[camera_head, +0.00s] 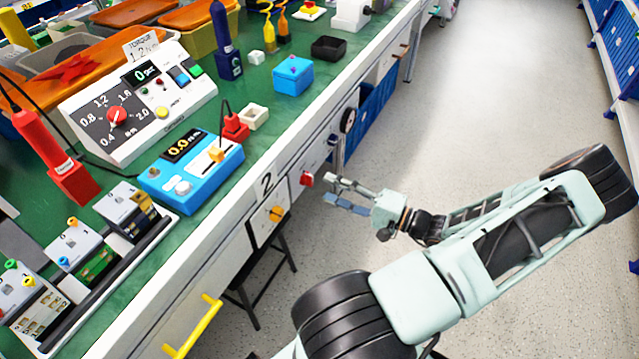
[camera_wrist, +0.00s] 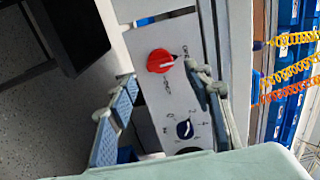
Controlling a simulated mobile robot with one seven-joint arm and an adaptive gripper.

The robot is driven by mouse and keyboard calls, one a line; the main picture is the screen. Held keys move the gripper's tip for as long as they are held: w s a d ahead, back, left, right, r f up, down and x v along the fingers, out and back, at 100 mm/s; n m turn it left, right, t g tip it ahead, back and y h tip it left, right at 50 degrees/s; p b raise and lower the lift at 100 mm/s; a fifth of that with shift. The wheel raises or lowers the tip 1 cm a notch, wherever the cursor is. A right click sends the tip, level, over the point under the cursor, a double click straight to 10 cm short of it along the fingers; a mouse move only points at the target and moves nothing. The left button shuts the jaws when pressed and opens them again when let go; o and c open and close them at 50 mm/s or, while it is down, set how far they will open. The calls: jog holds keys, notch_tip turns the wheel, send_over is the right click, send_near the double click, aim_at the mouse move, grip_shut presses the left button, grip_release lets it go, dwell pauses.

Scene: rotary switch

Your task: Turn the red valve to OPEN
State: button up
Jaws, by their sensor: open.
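The red valve is a round knob (camera_head: 306,179) on a white panel on the bench's front face. In the wrist view the knob (camera_wrist: 160,62) shows a white pointer line aimed towards the upper right. Small dark labels stand beside it, one to the upper right and one below; they are too small to read surely. My gripper (camera_head: 331,188) is open and empty, just right of the knob in the head view, apart from it. In the wrist view my two fingers (camera_wrist: 160,76) stand spread, with the knob showing between and beyond their tips.
An orange-yellow knob (camera_head: 276,213) and a yellow handle (camera_head: 207,325) stick out from the bench front. The floor (camera_head: 480,90) right of the bench is clear.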

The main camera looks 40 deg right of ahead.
jog(key=v, duration=0.6)
jog(key=shift+s, duration=0.25)
